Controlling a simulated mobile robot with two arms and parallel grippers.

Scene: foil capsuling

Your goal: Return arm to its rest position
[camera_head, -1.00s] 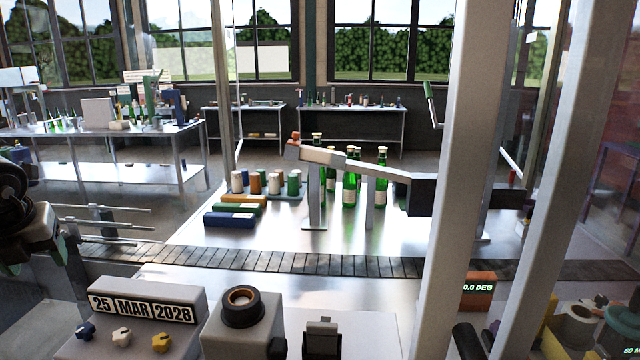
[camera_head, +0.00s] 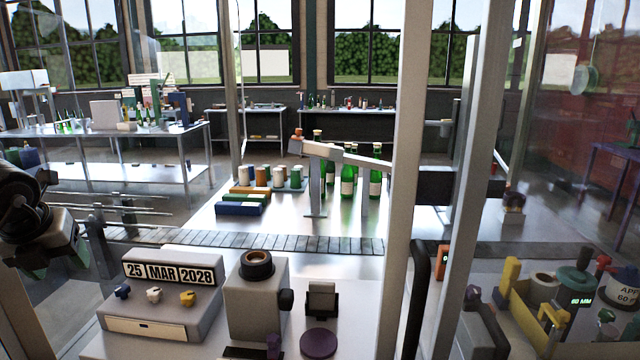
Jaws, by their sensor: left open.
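My left arm comes in at the left edge, dark and rounded, and its gripper (camera_head: 38,264) points down beside the left end of the conveyor. The gripper is open, with nothing seen between its greenish fingers; they are partly dark and blurred. It is well apart from the bottles and the date box. My right gripper is not in view. Several green bottles (camera_head: 375,184) stand upright on the bright table, behind a pale bar (camera_head: 322,150) on thin posts.
A slatted conveyor (camera_head: 270,242) crosses in front of the table. Nearer stand a date box (camera_head: 168,272) reading 25 MAR 2028 and a grey block with a dark ring (camera_head: 257,264). Pale uprights (camera_head: 404,150) block the right. Capsule cups (camera_head: 278,177) and colored blocks (camera_head: 240,208) sit behind the conveyor.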

